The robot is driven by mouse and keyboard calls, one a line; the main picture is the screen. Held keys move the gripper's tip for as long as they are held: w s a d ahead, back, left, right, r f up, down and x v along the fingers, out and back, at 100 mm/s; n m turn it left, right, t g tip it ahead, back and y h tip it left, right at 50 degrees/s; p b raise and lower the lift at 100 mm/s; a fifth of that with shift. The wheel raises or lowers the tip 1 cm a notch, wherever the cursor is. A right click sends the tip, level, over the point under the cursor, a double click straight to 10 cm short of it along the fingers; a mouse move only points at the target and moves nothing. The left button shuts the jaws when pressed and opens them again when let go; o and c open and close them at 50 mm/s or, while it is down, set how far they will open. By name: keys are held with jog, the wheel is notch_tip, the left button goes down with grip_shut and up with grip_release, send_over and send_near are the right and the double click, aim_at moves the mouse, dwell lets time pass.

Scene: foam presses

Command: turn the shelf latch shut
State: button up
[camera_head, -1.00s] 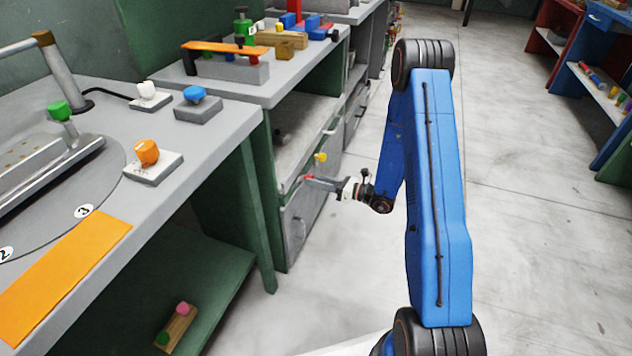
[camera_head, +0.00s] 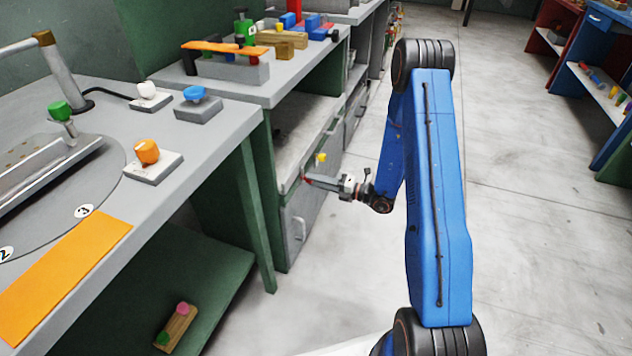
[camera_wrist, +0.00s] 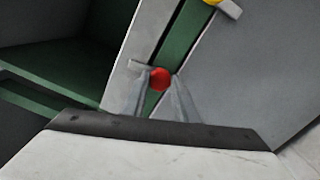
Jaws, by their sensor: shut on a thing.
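A red round knob (camera_wrist: 160,78) sits on the front of the grey and green cabinet, with a small grey tab beside it. It shows as a small red spot in the head view (camera_head: 307,180). My gripper (camera_wrist: 160,84) is shut on this knob, one finger on each side. In the head view my gripper (camera_head: 318,183) reaches left to the cabinet front. A yellow knob (camera_head: 321,157) stands just above and beyond the red one. It also shows at the top edge of the wrist view (camera_wrist: 212,2), with another grey tab. The latch's body is mostly hidden by my fingers.
The cabinet's grey door (camera_head: 298,222) is below the knobs, with an open shelf above. A grey workbench (camera_head: 215,138) with coloured knobs stands at left. The floor (camera_head: 535,250) to the right is clear. Blue and red shelves (camera_head: 600,90) stand far right.

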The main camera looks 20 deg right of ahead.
jog(key=shift+m, duration=0.8)
jog(key=shift+d, duration=0.1)
jog(key=o, duration=1.1)
jog(key=shift+c, duration=0.2)
jog(key=shift+d, duration=0.1)
jog(key=v, duration=1.7)
jog(key=shift+s, duration=0.15)
